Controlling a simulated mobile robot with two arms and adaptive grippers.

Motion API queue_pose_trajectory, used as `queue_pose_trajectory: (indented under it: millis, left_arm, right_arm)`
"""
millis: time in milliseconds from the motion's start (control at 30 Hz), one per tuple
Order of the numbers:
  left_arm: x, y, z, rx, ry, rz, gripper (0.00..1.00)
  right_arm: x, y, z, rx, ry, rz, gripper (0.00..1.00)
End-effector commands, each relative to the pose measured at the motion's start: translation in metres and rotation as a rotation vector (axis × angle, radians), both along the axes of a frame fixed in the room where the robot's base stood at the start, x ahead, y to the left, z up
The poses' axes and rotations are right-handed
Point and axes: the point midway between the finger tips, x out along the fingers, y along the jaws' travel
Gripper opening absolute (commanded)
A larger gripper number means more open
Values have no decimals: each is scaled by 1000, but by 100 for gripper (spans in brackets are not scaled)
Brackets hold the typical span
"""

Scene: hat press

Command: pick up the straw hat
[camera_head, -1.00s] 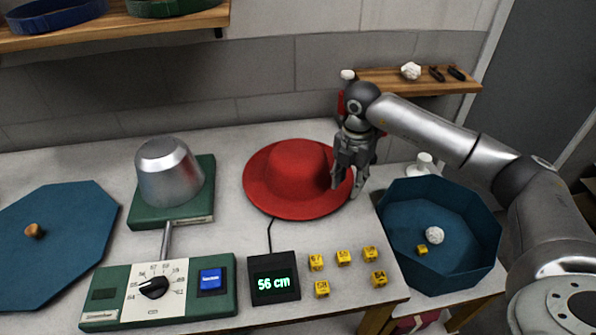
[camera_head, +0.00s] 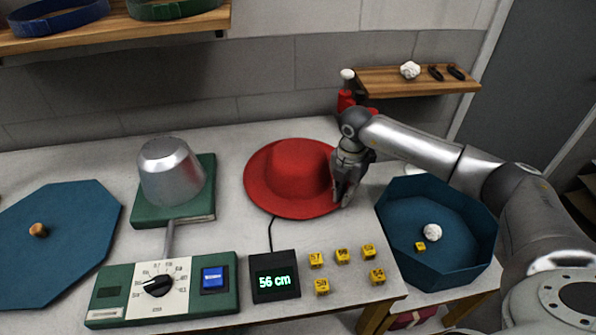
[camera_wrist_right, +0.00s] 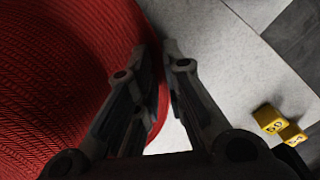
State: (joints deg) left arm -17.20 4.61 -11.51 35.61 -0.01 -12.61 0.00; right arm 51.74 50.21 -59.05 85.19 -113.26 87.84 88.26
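The red woven hat (camera_head: 290,172) lies on the grey table with its crown up, right of the metal hat form. My right gripper (camera_head: 343,196) is at the right edge of its brim, fingers pointing down. In the right wrist view the red brim (camera_wrist_right: 75,75) fills the left side, and its edge runs between the two close fingers of the gripper (camera_wrist_right: 162,48). The fingers look shut on the brim, which still rests at table level. The gripper hides a small part of the brim. My left gripper is not in view.
A metal hat form (camera_head: 170,172) stands on a green base at left. In front are a dial panel (camera_head: 160,290), a 56 cm display (camera_head: 275,277) and several yellow cubes (camera_head: 343,256). A blue octagonal bin (camera_head: 465,255) stands at right, below my right arm.

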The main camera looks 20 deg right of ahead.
Motion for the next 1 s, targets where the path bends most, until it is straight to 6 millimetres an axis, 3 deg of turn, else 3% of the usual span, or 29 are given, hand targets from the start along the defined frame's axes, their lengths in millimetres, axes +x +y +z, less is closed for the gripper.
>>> queue_pose_trajectory:
  millis: [433, 800, 1000]
  left_arm:
    - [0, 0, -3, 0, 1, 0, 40]
    - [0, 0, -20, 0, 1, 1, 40]
    - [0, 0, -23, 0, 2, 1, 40]
  right_arm:
    - [1, 0, 9, 1, -3, 0, 0]
    - [1, 0, 77, 1, -5, 0, 0]
    - [1, 0, 98, 2, -3, 1, 0]
